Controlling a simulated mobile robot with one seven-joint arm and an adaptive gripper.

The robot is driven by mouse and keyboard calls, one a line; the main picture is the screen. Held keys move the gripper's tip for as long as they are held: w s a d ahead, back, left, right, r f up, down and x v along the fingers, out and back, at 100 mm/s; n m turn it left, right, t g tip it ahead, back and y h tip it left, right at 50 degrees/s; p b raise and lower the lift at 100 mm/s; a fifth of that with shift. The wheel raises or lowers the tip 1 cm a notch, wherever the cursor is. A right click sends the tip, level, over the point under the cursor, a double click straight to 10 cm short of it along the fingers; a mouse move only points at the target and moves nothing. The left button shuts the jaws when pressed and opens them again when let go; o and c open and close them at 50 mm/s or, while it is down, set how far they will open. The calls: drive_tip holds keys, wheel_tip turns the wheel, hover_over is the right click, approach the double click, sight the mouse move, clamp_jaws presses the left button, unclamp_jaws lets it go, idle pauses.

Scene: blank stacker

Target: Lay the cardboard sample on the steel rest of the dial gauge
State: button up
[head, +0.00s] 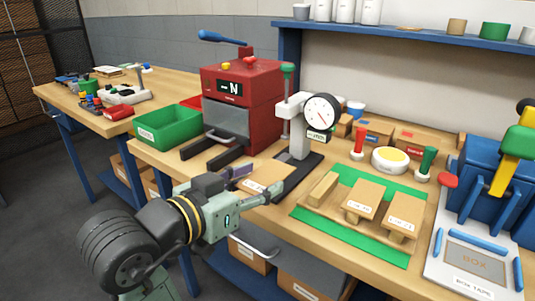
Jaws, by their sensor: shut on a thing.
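The dial gauge (320,112) stands upright on the bench, its round white dial on a pale column. Its dark base plate (300,176) extends toward the front edge; I cannot make out the steel rest clearly. My gripper (246,181) is just left of this base, with its fingers pointing right. It is shut on the cardboard sample (267,178), a flat tan piece with a white label. The sample lies beside the base plate in the picture; I cannot tell its height above the bench or whether it touches the base.
A red machine (242,92) and a green bin (169,127) stand left of the gauge. Right of it, a green mat (376,250) carries labelled cardboard blocks (362,199). Stamps (426,162) stand behind the mat. A blue box-tape station (478,188) is at the far right.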

sight(267, 163)
drive_tip(key=w, duration=0.3)
drive_tip(key=w+d+p, duration=0.1)
drive_tip(key=w, duration=0.3)
drive_tip(key=w+d+f, duration=0.1)
drive_tip(key=w, duration=0.3)
drive_tip(key=shift+w, duration=0.1)
drive_tip(key=f, duration=0.1)
drive_tip(key=w+f+p, duration=0.1)
drive_tip(key=shift+f, duration=0.85)
drive_tip(key=shift+f, duration=0.2)
drive_tip(key=o, duration=0.7)
